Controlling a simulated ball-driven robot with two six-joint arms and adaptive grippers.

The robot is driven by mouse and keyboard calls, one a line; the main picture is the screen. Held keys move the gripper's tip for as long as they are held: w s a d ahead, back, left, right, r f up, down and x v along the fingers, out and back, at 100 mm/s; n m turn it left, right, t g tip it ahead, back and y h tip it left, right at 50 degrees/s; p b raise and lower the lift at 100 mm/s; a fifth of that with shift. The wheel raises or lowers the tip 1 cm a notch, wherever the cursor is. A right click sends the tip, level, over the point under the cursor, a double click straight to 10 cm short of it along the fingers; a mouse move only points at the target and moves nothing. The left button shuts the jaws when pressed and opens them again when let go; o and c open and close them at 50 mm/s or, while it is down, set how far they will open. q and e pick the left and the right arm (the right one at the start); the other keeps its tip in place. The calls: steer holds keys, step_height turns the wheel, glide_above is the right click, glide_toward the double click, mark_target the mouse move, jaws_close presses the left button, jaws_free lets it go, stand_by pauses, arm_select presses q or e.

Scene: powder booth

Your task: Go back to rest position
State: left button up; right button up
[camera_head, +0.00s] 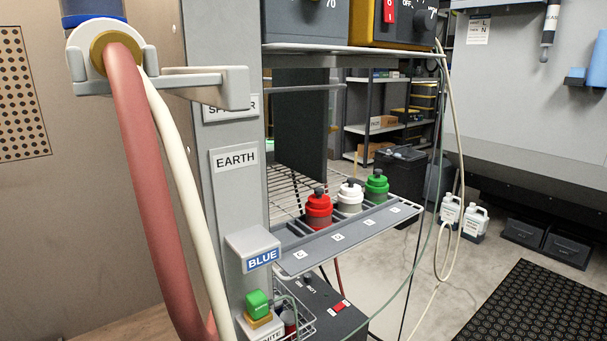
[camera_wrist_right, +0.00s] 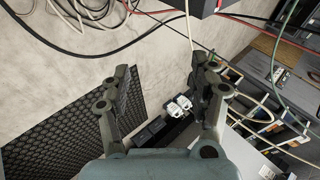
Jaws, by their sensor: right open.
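My right gripper (camera_wrist_right: 163,75) shows in the right wrist view, its two dark fingers spread wide apart with nothing between them. Beyond the fingers, well away from them, are the floor and two small white bottles (camera_wrist_right: 178,106). No gripper or arm of mine shows in the head view. My left gripper is in neither view.
A grey post (camera_head: 228,180) with a hose bracket and thick red hose (camera_head: 150,170) stands close at left. A shelf rack (camera_head: 350,238) holds red, white and green capped containers. Loose cables (camera_wrist_right: 100,15) cross the wrist view. Open floor and a black mat (camera_head: 540,305) lie at right.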

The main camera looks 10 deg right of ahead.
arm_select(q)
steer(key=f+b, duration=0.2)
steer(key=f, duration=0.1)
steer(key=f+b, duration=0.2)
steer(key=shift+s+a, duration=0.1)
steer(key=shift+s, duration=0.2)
arm_select(e)
steer(key=s+a+f+n+g, duration=0.2)
steer(key=s+a+f+n, duration=0.2)
steer(key=s+f, duration=0.3)
steer(key=s+a+f+n+g, duration=0.3)
steer(key=s+a+f+n, duration=0.2)
steer(key=s, duration=0.9)
steer(key=s+a+f+n+g+h, duration=0.1)
steer(key=s+a+f+n, duration=0.3)
steer(key=s+f, duration=0.6)
steer(key=shift+s+a+f+n+g, duration=0.15)
steer(key=shift+s+a+n+g, duration=0.15)
steer(key=shift+n+g, duration=0.55)
steer(key=shift+c, duration=0.3)
